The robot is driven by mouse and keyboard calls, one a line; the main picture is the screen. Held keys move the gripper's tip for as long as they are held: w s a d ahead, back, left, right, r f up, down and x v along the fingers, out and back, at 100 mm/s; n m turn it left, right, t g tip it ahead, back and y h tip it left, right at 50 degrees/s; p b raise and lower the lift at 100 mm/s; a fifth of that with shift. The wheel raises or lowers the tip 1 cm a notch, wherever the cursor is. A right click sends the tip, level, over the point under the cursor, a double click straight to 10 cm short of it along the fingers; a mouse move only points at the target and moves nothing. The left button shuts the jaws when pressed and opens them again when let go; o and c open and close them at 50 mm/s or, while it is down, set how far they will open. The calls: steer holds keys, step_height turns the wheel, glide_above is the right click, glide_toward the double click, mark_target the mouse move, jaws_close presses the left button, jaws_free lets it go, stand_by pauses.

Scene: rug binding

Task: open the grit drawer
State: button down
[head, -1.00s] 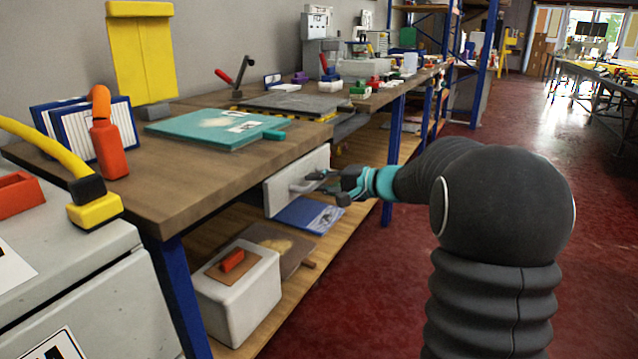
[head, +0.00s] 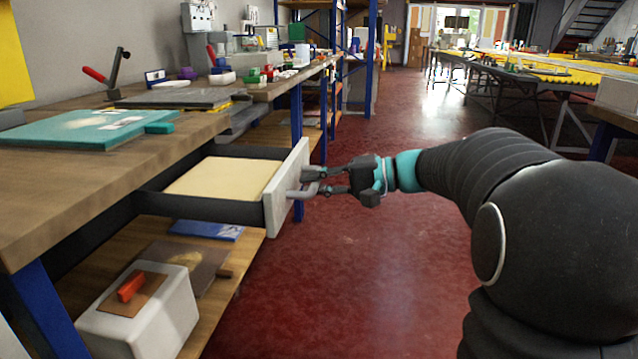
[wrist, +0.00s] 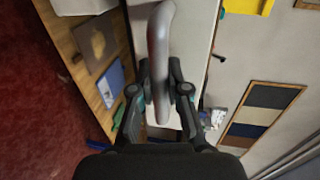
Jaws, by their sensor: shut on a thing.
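The grit drawer (head: 287,190) stands pulled out from under the wooden workbench (head: 60,200). It has a white front and dark sides, and a flat pale-yellow surface (head: 222,178) shows inside it. My gripper (head: 318,182) is at the drawer front, shut on its grey bar handle (head: 299,194). In the wrist view the handle (wrist: 160,50) runs between the two fingers of my gripper (wrist: 160,92), in front of the white drawer front (wrist: 195,40).
A teal board (head: 85,130) lies on the bench top. Below, a white bin (head: 140,315) and a blue folder (head: 207,230) are on the lower shelf (head: 235,262). Red floor (head: 350,270) is clear right of the drawer; tables stand farther right.

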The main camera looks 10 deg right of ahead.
stand_by(0.3)
steer(key=c, duration=1.1)
jaws_free()
steer(key=shift+c, duration=0.2)
steer(key=shift+d, duration=0.1)
steer(key=v, duration=1.2)
